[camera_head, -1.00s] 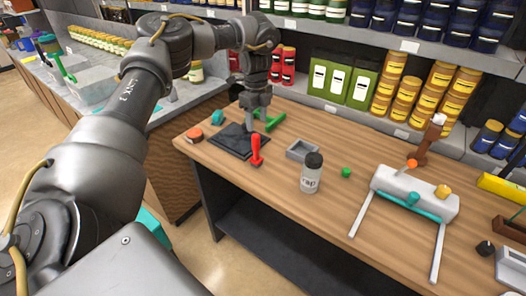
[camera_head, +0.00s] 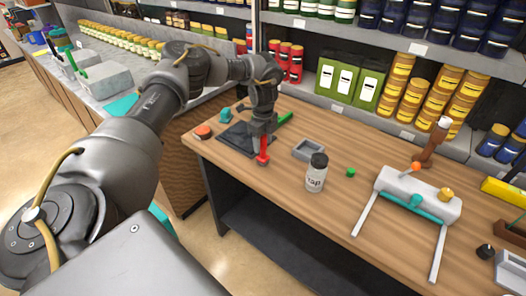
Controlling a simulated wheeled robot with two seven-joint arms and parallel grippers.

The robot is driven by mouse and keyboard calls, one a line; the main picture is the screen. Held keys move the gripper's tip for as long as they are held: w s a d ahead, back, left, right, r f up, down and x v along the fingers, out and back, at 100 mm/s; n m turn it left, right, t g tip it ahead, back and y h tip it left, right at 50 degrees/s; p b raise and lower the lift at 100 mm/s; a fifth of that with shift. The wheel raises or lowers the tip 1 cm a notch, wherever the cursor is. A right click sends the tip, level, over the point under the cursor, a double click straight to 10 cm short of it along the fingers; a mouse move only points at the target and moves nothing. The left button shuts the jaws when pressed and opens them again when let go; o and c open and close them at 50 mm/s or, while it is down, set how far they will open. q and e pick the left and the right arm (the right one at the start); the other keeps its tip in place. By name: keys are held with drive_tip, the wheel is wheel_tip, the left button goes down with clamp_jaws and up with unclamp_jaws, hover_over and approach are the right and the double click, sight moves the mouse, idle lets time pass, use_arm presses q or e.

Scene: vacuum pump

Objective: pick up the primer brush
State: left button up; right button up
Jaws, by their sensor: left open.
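A small red upright tool (camera_head: 263,158), which looks like the primer brush, stands on the wooden workbench (camera_head: 330,235) beside a dark mat (camera_head: 236,138). My left gripper (camera_head: 260,146) points down right at the red tool, its jaws open. The gripper hides the tool's upper part, and I cannot tell whether the fingers touch it. My right gripper is not in view.
A green tool (camera_head: 286,118) lies partly hidden behind the gripper. A grey tray (camera_head: 308,150), a labelled bottle (camera_head: 316,177) and a white cylindrical device on legs (camera_head: 390,184) stand to the right. The bench front is clear.

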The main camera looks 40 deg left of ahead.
use_arm(q)
drive_tip(key=shift+f, duration=0.55)
drive_tip(key=shift+c, duration=1)
drive_tip(key=c, duration=0.9)
drive_tip(key=shift+o, duration=0.2)
drive_tip(key=shift+r, duration=0.1)
drive_tip(key=shift+r+b, duration=0.5)
drive_tip(key=shift+b, duration=0.1)
drive_tip(key=shift+w+r+b, duration=0.1)
drive_tip(key=shift+r+b, duration=0.5)
drive_tip(key=shift+r, duration=0.05)
drive_tip(key=s+d+r+b, duration=0.1)
drive_tip(key=s+d+r, duration=0.4)
drive_tip(key=s+r, duration=0.5)
drive_tip(key=s, duration=0.3)
drive_tip(key=shift+s+d+r+b, duration=0.15)
drive_tip(key=shift+r+b, duration=0.2)
